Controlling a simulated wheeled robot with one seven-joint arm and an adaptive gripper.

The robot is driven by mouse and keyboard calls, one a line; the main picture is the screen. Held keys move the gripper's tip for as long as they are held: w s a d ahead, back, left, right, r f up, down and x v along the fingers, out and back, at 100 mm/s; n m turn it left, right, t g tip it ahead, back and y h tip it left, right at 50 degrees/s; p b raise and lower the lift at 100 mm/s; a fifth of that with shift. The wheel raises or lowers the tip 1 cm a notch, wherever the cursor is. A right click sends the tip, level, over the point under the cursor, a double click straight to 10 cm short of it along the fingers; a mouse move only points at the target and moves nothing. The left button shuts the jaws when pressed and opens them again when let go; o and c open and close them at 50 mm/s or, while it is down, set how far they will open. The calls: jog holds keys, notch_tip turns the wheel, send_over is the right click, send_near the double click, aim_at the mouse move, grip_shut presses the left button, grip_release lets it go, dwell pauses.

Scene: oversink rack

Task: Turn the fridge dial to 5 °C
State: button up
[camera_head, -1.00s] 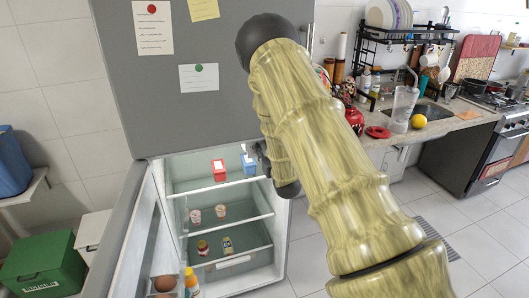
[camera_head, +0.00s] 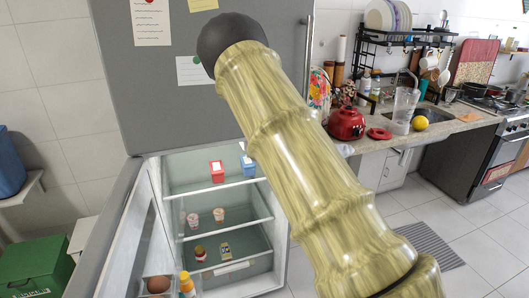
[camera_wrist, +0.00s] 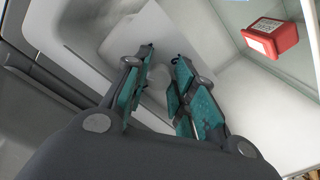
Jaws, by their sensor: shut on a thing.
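The grey fridge (camera_head: 160,95) stands with its lower door open and its lit inside showing. In the wrist view, my gripper (camera_wrist: 162,66) has its teal-padded fingers close to the white inner wall. The fridge dial (camera_wrist: 158,82) appears as a pale, rounded shape between the fingers, and they are shut on it. The dial's scale and setting cannot be read. In the head view my arm hides both the gripper and the dial.
A red box (camera_head: 217,171) and a blue-white carton (camera_head: 248,166) stand on the upper shelf; the red box (camera_wrist: 270,37) is near my gripper's right in the wrist view. Small cups and jars stand on lower shelves. The open door (camera_head: 118,235) bounds the left side.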

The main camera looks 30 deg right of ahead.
dwell(0.3)
jog(key=o, duration=1)
jog(key=s+a+m+p, duration=0.25)
jog(key=s+m, duration=0.35)
jog(key=s, duration=0.5)
jog(key=s+a+f+g+y+b, duration=0.1)
jog(key=s+a+f+g, duration=0.2)
jog(key=f, duration=0.9)
jog(key=s+a+f+g+y+b, duration=0.1)
jog(key=s+a+f+g, duration=0.3)
jog(key=s+a+f, duration=0.4)
jog(key=shift+f+n, duration=0.3)
jog(key=shift+f, duration=1.85)
